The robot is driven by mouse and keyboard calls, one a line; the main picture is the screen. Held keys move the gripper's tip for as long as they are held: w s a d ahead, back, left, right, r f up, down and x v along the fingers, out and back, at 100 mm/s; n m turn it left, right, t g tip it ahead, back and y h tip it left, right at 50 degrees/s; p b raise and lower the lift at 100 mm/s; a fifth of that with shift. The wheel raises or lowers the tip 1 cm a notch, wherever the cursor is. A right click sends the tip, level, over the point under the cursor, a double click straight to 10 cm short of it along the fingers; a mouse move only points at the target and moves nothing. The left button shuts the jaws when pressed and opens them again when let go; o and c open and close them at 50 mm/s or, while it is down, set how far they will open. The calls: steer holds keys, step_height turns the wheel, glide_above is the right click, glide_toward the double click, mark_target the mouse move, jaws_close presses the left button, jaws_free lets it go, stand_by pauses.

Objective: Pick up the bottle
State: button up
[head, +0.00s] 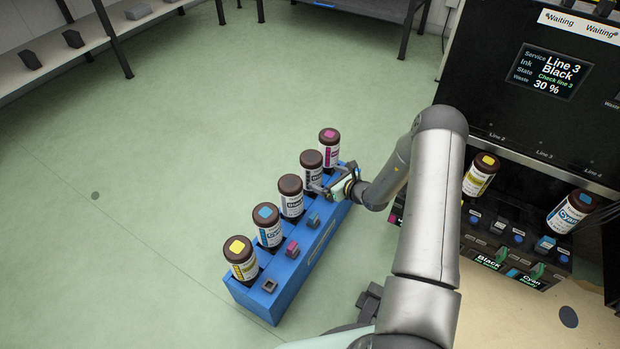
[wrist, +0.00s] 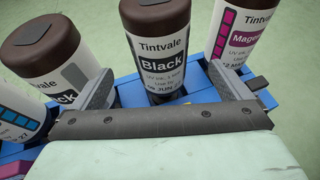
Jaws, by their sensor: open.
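A blue rack (head: 253,300) holds several brown-capped bottles in a row: a yellow one (head: 241,260), a cyan one (head: 267,227), two black ones and a magenta one (head: 329,150) at the far end. My gripper (head: 322,186) is at the rack's right side, by the black bottle (head: 312,170) beside the magenta one. In the wrist view my gripper (wrist: 163,84) is open, with that black bottle (wrist: 158,50) upright between and slightly beyond its fingers. Contact does not show. The other black bottle (wrist: 58,65) stands left of the left finger, the magenta bottle (wrist: 238,35) beyond the right finger.
A dark printer machine (head: 510,120) stands at the right, with a yellow bottle (head: 481,175) and a cyan bottle (head: 571,211) tilted in its ports. Its screen reads Line 3, Black, 30 %. A shelf (head: 90,35) is at the top left. The green floor left of the rack is clear.

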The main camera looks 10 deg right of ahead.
mark_target(319, 175)
steer(key=b+x, duration=0.1)
steer(key=x, duration=0.3)
steer(key=shift+f, duration=0.1)
steer(key=b+x, duration=0.1)
steer(key=x, duration=0.1)
steer(key=b+x, duration=0.1)
steer(key=x, duration=0.1)
steer(key=shift+w+a+f, duration=0.1)
steer(key=shift+w+f, duration=0.05)
steer(key=shift+f, duration=0.15)
steer(key=shift+w+a+b, duration=0.2)
steer(key=shift+w+b, duration=0.1)
steer(key=shift+c, duration=0.4)
steer(key=shift+r, duration=0.1)
steer(key=c, duration=1.3)
